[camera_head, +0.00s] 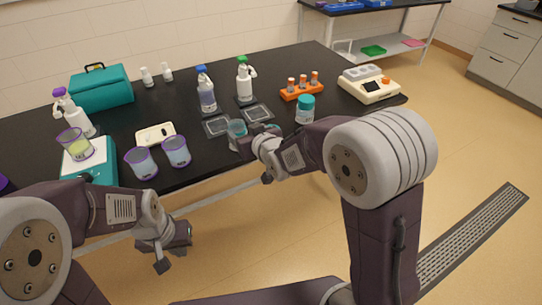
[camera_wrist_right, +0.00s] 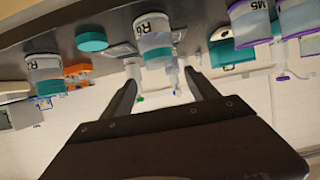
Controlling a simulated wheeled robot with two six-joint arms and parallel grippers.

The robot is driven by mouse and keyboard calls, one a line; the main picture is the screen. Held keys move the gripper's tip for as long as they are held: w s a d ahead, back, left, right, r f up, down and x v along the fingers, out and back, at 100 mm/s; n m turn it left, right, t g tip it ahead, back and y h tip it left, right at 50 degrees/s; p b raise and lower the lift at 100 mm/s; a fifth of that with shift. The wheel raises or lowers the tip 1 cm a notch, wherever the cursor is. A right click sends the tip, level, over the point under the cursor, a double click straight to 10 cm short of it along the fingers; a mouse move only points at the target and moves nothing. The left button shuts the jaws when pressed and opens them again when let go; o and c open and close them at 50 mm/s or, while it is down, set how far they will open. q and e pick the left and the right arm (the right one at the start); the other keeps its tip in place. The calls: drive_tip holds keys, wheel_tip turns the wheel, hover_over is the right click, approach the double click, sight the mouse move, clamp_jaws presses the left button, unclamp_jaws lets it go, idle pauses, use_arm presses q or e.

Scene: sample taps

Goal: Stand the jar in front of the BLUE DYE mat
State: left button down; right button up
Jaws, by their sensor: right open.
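My right gripper (camera_head: 250,137) is open at the jar's right. In the right wrist view the jar is beyond and between the finger tips (camera_wrist_right: 162,80); I cannot tell whether they touch it. Two grey mats, a left one (camera_head: 217,126) and a right one (camera_head: 257,113), lie before the blue-topped (camera_head: 206,92) and green-topped bottles (camera_head: 244,82). Their labels are unreadable. My left gripper (camera_head: 175,240) hangs before the table.
A teal-lidded jar (camera_head: 305,112) stands right of my right gripper. A loose teal lid (camera_wrist_right: 91,41) lies on the table. An orange tube rack (camera_head: 302,90) and a cream device (camera_head: 370,88) are further right. Two purple-rimmed cups (camera_head: 140,164) (camera_head: 176,152) stand at front left.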

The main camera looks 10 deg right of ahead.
drive_tip(key=s+d+f+m+g+h, duration=0.3)
drive_tip(key=s+d+f+g, duration=0.4)
drive_tip(key=s+d+f, duration=0.55)
drive_tip(key=s+d+f+g+h, duration=0.15)
drive_tip(key=s+g, duration=0.35)
drive_tip(key=s, duration=0.9)
wheel_tip(320, 180, up, 8)
drive_tip(key=p, duration=0.8)
drive_tip(key=shift+w+d+r+m, duration=0.15)
drive_tip(key=shift+d+r+m, duration=0.05)
drive_tip(key=shift+d+m, duration=0.25)
